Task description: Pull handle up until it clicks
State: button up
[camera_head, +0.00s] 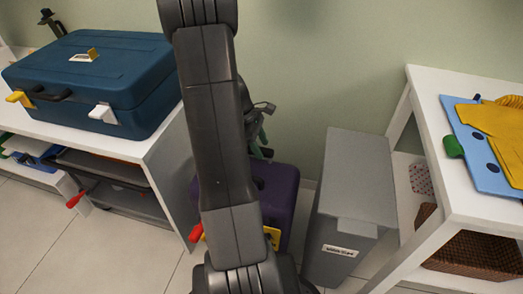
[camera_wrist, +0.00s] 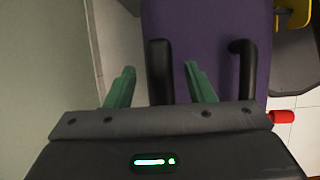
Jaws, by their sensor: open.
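The purple case (camera_head: 283,186) stands on the floor, partly hidden behind my arm. In the wrist view the purple case (camera_wrist: 215,22) lies below my gripper, with two black handle parts on it. The left black part (camera_wrist: 160,62) shows between my green fingers, and the right black part (camera_wrist: 242,70), bent at its top, is outside them. Whether the two parts join is hidden. My gripper (camera_wrist: 159,66) is open, with a gap beside the left part on both sides; depth to it is unclear. In the head view my gripper (camera_head: 262,135) is mostly hidden by my arm.
A grey bin (camera_head: 350,190) stands right of the purple case. A white table (camera_head: 440,190) with a blue folder (camera_head: 468,150) is farther right. A white shelf (camera_head: 150,150) bearing a blue suitcase (camera_head: 95,80) is left. The green wall is close behind.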

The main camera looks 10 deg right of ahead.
jog(key=shift+s+d+f, duration=0.1)
jog(key=shift+d+f, duration=0.1)
jog(key=shift+f, duration=0.35)
grip_shut()
jog(key=shift+r, duration=0.15)
notch_tip(320, 180, up, 30)
jog(key=p, duration=2.5)
jog(key=shift+r, duration=0.15)
jog(key=shift+w+r, duration=0.1)
jog(key=shift+w, duration=0.1)
